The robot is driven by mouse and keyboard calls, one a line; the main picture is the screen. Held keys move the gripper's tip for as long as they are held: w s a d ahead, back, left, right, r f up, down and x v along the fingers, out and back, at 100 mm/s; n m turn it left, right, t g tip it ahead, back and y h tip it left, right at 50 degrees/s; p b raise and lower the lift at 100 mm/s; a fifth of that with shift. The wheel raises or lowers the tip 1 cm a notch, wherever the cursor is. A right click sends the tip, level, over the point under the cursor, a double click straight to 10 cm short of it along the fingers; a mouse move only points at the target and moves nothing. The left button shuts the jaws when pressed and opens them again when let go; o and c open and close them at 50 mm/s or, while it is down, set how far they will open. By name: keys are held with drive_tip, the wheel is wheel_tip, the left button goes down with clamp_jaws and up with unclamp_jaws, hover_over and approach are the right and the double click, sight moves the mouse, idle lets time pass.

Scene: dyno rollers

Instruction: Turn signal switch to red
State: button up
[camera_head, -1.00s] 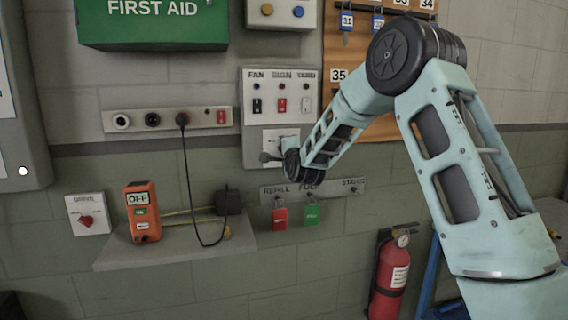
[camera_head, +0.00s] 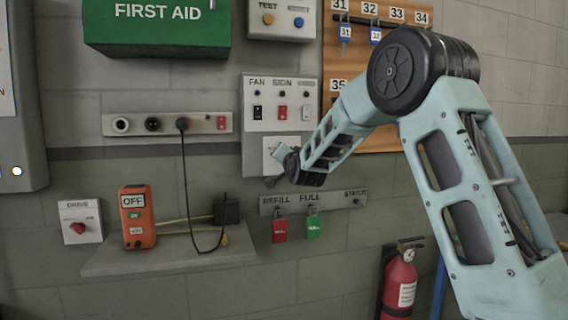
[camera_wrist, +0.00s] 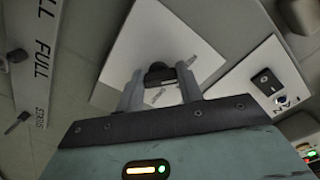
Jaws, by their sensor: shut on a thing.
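A white square plate (camera_wrist: 155,45) fills the upper middle of the wrist view, with a dark round knob (camera_wrist: 157,73) near its lower part. I take the knob to be the signal switch, but the plate's small marks are unreadable. My gripper (camera_wrist: 160,84) is shut on the knob, one finger on each side. In the head view the plate (camera_head: 270,148) sits on the grey panel (camera_head: 248,112), below three small switches labelled FAN, SIGN and one blurred word. My gripper (camera_head: 274,177) and wrist cover part of the plate and hide the knob there.
Below hang a red tag (camera_head: 279,231) and a green tag (camera_head: 313,227) on a labelled rail (camera_head: 338,202). A fire extinguisher (camera_head: 399,282) is lower right.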

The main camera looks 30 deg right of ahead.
drive_tip(key=shift+f, duration=0.1)
idle(0.3)
drive_tip(key=o, duration=1)
drive_tip(key=b+v, duration=0.3)
drive_tip(key=v, duration=1.4)
drive_tip(key=shift+s+a, duration=0.1)
drive_tip(key=shift+s, duration=0.1)
